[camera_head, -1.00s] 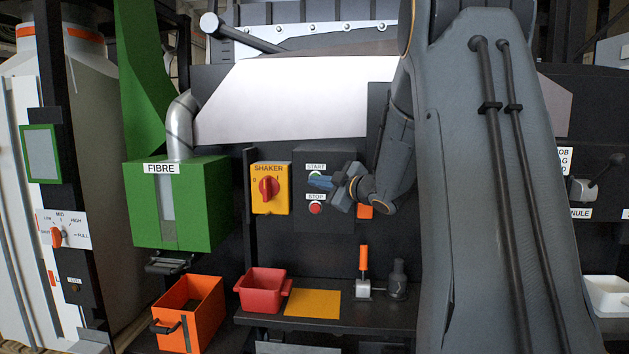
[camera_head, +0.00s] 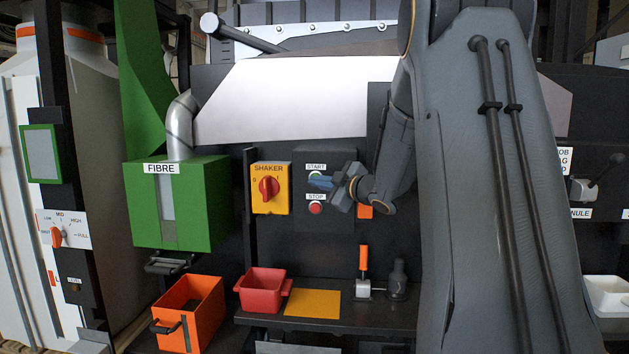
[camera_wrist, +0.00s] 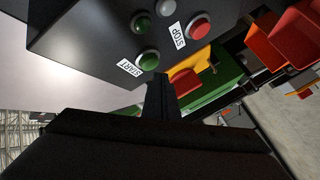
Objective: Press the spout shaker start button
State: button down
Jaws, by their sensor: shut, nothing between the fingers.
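The dark control box (camera_head: 340,225) carries a START label and a STOP label. The green START button (camera_head: 314,174) is partly hidden behind my fingertips in the head view. In the wrist view the green START button (camera_wrist: 149,60) sits beside its label, just beyond the fingertips. The red STOP button (camera_head: 315,208) is below it and shows clear of my gripper; it is also in the wrist view (camera_wrist: 199,25). My gripper (camera_head: 318,181) is shut and empty, its tips at the START button. I cannot tell whether they touch it. It also shows in the wrist view (camera_wrist: 157,82).
A yellow SHAKER switch (camera_head: 270,200) with a red knob is left of the control box. Below is a shelf with a red bin (camera_head: 262,290), a yellow mat (camera_head: 312,304) and an orange-handled lever (camera_head: 363,260). The green FIBRE box (camera_head: 205,205) stands further left.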

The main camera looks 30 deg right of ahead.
jog(key=shift+w+d, duration=0.1)
jog(key=shift+w, duration=0.05)
jog(key=shift+w+d, duration=0.15)
jog(key=shift+w+d, duration=0.25)
jog(key=shift+w, duration=0.15)
dwell(1.0)
jog(key=shift+s+a, duration=0.1)
jog(key=shift+s, duration=0.05)
jog(key=shift+s+a, duration=0.4)
jog(key=shift+s, duration=0.2)
jog(key=shift+s+a, duration=0.7)
jog(key=shift+s, duration=0.35)
jog(key=shift+s+a, duration=0.7)
jog(key=shift+s, duration=0.3)
